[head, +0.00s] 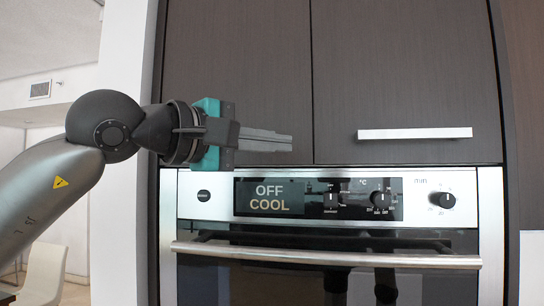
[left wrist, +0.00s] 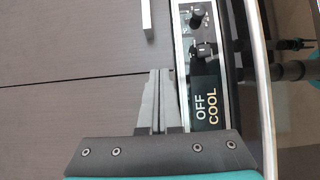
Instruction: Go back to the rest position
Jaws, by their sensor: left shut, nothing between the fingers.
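My left gripper (head: 290,141) reaches in from the left in the head view, in front of the dark cabinet just above the oven's control panel. Its fingers are together and empty, and they also show in the left wrist view (left wrist: 160,75). The oven (head: 340,236) has a silver panel whose display (head: 270,198) reads "OFF COOL". That display also shows in the left wrist view (left wrist: 207,105), beside the fingers. The oven door looks closed, with a horizontal bar handle (head: 325,256). My right gripper is in neither view.
Dark cabinet doors (head: 405,70) with a bar handle (head: 415,133) stand above the oven. Several knobs (head: 380,199) sit on the panel. A white wall edge (head: 122,200) and a pale chair (head: 43,272) are at the left.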

